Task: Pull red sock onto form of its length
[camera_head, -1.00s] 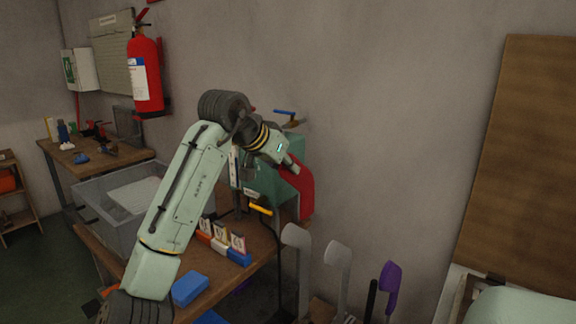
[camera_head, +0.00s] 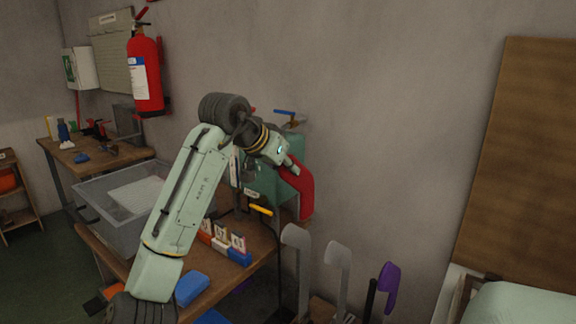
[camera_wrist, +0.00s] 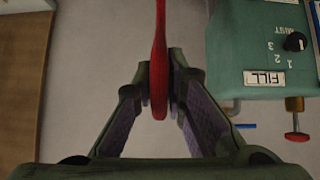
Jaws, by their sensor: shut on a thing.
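The red sock (camera_head: 303,190) hangs from my gripper (camera_head: 287,163) in front of the green machine, right of the arm in the head view. My gripper is shut on the sock. In the wrist view the sock (camera_wrist: 160,60) shows edge-on as a narrow red strip between the fingertips (camera_wrist: 160,90). Two pale sock-shaped forms (camera_head: 296,238) and (camera_head: 338,256) stand at the lower middle, below and right of the sock. A further form carries a purple sock (camera_head: 390,284). The sock is apart from all these forms.
A grey bin (camera_head: 95,215), a blue block (camera_head: 192,289) and numbered colored blocks (camera_head: 221,245) are on the bench. The wall right of the sock is clear.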

